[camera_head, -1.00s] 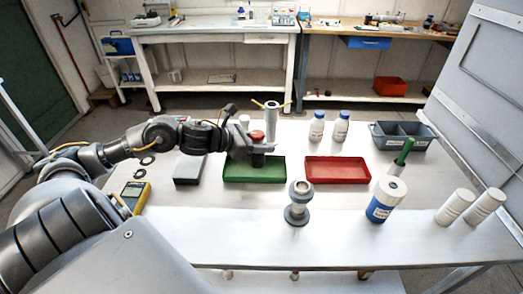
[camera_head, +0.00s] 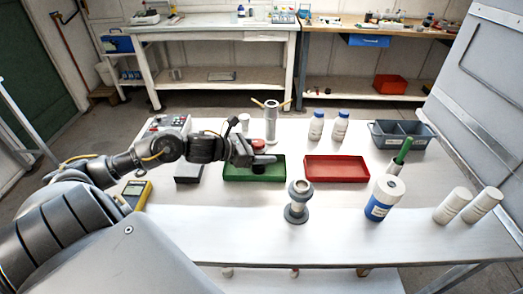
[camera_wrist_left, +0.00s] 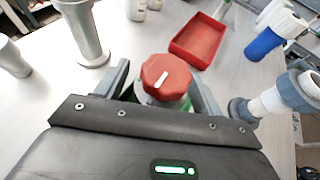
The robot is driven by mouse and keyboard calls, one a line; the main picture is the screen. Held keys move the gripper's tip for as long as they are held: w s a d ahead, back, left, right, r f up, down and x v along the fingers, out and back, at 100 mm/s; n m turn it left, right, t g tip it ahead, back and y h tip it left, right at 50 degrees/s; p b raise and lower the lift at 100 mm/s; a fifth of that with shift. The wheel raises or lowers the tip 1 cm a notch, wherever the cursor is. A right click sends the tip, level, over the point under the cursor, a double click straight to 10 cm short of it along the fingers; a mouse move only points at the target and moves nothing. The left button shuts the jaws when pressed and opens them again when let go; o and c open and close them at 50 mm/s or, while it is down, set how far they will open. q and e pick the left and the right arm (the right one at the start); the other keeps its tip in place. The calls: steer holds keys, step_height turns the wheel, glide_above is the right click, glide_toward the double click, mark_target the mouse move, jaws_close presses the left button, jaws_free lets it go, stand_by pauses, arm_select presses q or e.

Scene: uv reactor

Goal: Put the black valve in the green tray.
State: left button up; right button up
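The valve shows a red knob (camera_head: 258,144) with a white mark, also seen from above in the left wrist view (camera_wrist_left: 166,78). Its body is mostly hidden; I see only a pale part under the knob and no clear black. My left gripper (camera_head: 262,159) holds it between its two fingers (camera_wrist_left: 165,90), upright, over the green tray (camera_head: 238,178). Whether the valve touches the tray floor I cannot tell. The tray's back part is hidden by the gripper. My right gripper is not in view.
A red tray (camera_head: 337,178) lies to the right. A grey flanged fitting (camera_head: 297,204) stands in front, a tall grey cylinder (camera_head: 271,124) behind. A blue-and-white bottle (camera_head: 383,198), white cylinders (camera_head: 452,206) and a grey bin (camera_head: 402,145) are farther right. A yellow meter (camera_head: 135,194) lies left.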

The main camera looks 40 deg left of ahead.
arm_select(q)
steer(key=shift+r, duration=0.25)
steer(key=shift+s+a+f, duration=0.15)
steer(key=v, duration=1.1)
steer(key=shift+s+r+p, duration=0.25)
steer(key=shift+r+p, duration=0.1)
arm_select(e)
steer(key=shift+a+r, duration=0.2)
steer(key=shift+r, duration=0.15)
arm_select(q)
steer(key=shift+a, duration=0.1)
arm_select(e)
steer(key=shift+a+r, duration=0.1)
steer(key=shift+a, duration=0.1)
